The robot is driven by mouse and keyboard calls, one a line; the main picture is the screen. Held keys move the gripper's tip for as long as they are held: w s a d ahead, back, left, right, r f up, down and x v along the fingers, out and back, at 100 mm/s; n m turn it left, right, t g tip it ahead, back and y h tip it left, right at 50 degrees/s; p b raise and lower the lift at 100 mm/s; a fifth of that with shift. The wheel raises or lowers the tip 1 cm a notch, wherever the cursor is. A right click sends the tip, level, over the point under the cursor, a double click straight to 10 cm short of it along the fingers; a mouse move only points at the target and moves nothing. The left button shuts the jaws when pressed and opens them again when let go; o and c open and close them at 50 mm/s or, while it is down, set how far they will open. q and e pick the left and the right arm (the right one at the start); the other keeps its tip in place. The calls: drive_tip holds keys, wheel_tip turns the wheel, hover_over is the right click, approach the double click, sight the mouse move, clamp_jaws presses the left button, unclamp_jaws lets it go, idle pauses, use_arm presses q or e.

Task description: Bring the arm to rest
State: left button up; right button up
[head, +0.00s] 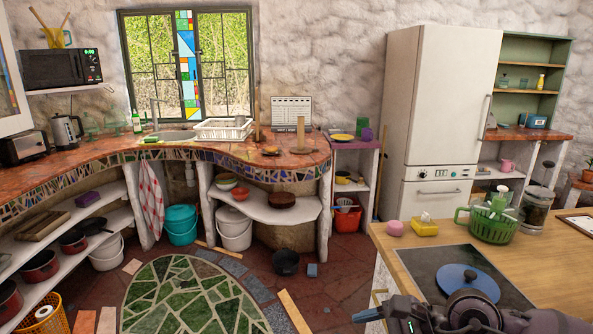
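My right arm comes in from the bottom right, low in front of the wooden counter (553,262). Its gripper (372,305) points left, beside the counter's near left corner and over the floor in the picture. The two fingers look apart, with nothing seen between them. My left arm and gripper are not in view.
A plank (293,312) lies on the floor.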

wheel_tip(320, 180, up, 7)
drive_tip(key=s+a+m+t+y, duration=0.1)
drive_tip(key=a+m+t+y, duration=0.1)
drive_tip(key=m+t+y, duration=0.75)
drive_tip(key=w+d+r+m+t+h, duration=0.1)
drive_tip(key=d+m+t+h, duration=0.3)
drive_tip(key=m, duration=0.5)
drive_tip(key=d+m+t+h, duration=0.1)
drive_tip(key=m+t+h, duration=0.2)
drive_tip(key=m+h, duration=0.4)
drive_tip(key=s+d+f+m+g+h, duration=0.1)
drive_tip(key=d+f+m+h, duration=0.4)
drive_tip(key=m, duration=0.4)
drive_tip(key=s+d+f+m+g+h, duration=0.1)
drive_tip(key=d+f+m+h, duration=0.2)
drive_tip(key=d+m+h, duration=0.45)
drive_tip(key=s+f+m+g+y, duration=0.1)
drive_tip(key=s+f+m+g, duration=0.65)
drive_tip(key=s, duration=0.25)
drive_tip(key=s+f+m+g, duration=0.6)
drive_tip(key=s+f+m, duration=0.15)
drive_tip(key=s, duration=0.25)
drive_tip(key=w+f+t+y, duration=0.1)
drive_tip(key=w+f+t, duration=0.5)
drive_tip(key=f, duration=0.4)
drive_tip(key=shift+w+f+t, duration=0.15)
drive_tip(key=shift+w+t, duration=0.25)
drive_tip(key=shift+t, duration=0.5)
